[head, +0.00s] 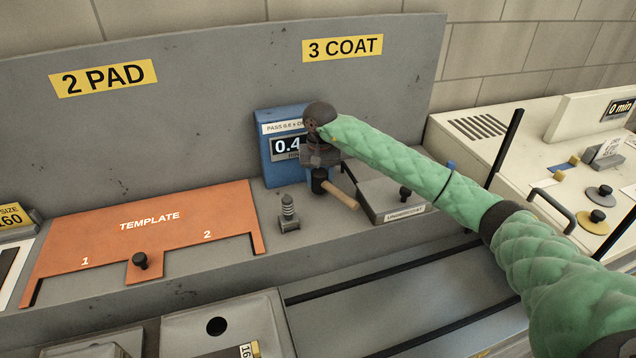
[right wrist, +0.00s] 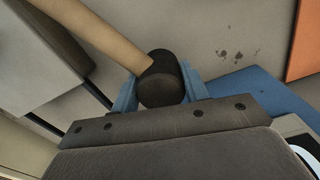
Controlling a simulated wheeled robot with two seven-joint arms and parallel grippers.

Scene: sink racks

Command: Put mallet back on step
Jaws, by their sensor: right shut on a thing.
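The mallet has a black head (head: 319,182) and a pale wooden handle (head: 341,195). My right gripper (head: 320,168) points down and is shut on the mallet's head, with the handle sticking out toward the lower right. In the right wrist view the black head (right wrist: 160,80) sits between two blue fingers, and the handle (right wrist: 85,32) runs to the upper left. The mallet is at the grey step (head: 200,262) under the 3 COAT sign. I cannot tell whether it touches the step. My left gripper is not in view.
A blue gauge box (head: 268,160) stands right behind the gripper. A small bolt-like post (head: 288,213) stands left of the mallet, and a grey knobbed box (head: 385,203) stands right. An orange template (head: 200,210) lies farther left. A dark rail (head: 400,262) runs along the front.

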